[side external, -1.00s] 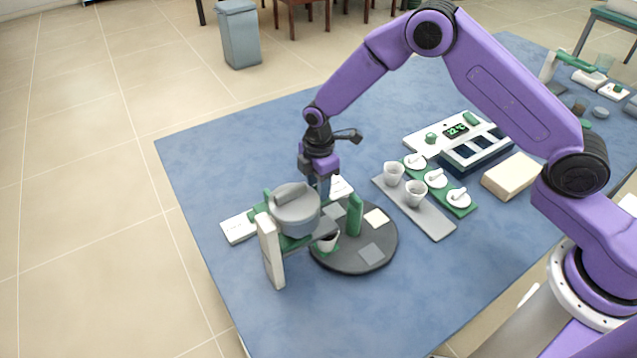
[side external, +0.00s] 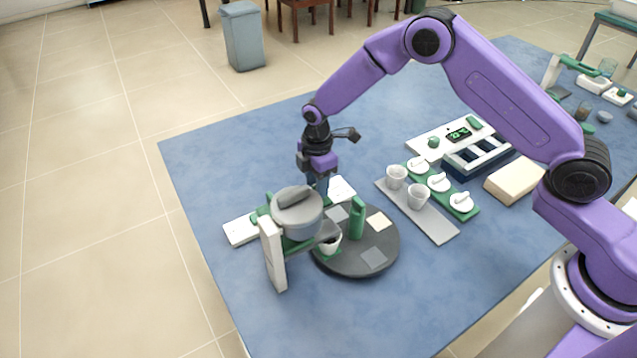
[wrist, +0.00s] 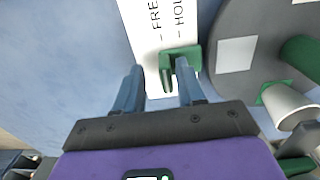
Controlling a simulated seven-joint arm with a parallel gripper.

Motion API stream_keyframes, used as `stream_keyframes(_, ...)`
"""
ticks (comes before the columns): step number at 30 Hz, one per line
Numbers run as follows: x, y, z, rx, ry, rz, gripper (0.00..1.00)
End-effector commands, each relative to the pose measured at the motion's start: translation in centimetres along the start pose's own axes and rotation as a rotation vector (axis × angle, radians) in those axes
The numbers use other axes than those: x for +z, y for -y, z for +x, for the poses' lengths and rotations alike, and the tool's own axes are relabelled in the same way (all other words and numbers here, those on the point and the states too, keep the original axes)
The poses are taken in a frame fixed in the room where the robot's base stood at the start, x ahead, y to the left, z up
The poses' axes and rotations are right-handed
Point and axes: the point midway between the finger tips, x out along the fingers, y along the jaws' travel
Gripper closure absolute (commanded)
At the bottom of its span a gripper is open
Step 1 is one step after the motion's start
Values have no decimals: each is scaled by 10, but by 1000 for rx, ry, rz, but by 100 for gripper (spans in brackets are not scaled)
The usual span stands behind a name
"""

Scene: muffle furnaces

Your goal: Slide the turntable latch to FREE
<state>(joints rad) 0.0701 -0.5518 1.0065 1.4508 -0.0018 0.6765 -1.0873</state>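The turntable (side external: 352,262) is a dark grey disc with pale square pads. Beside it lies a white latch plate (side external: 342,188), marked FREE and HOLD; the plate also shows in the wrist view (wrist: 140,20). The green latch (wrist: 181,56) sits on the plate near the turntable edge, on the HOLD side of the lettering. My gripper (wrist: 160,67) is open above the plate. A green tab of the latch shows between the fingers, nearer the right finger, which overlaps the latch. I cannot tell whether they touch. My gripper is partly behind the grey pot in the side view (side external: 322,185).
A grey lidded pot on a stand (side external: 297,215) is close in front of my gripper. A green post (side external: 357,218) and white cup (side external: 331,243) stand on the turntable. A grey tray (side external: 432,222) with cups lies right. Blue table is clear behind.

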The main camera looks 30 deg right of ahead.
Motion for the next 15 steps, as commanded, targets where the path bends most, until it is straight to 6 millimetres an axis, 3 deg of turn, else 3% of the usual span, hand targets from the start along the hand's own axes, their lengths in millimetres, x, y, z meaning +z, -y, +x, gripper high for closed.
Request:
stream_keyframes(10,0,2,-4,-4,1,0,62)
stream_keyframes(15,-1,1,-26,-2,0,0,62)
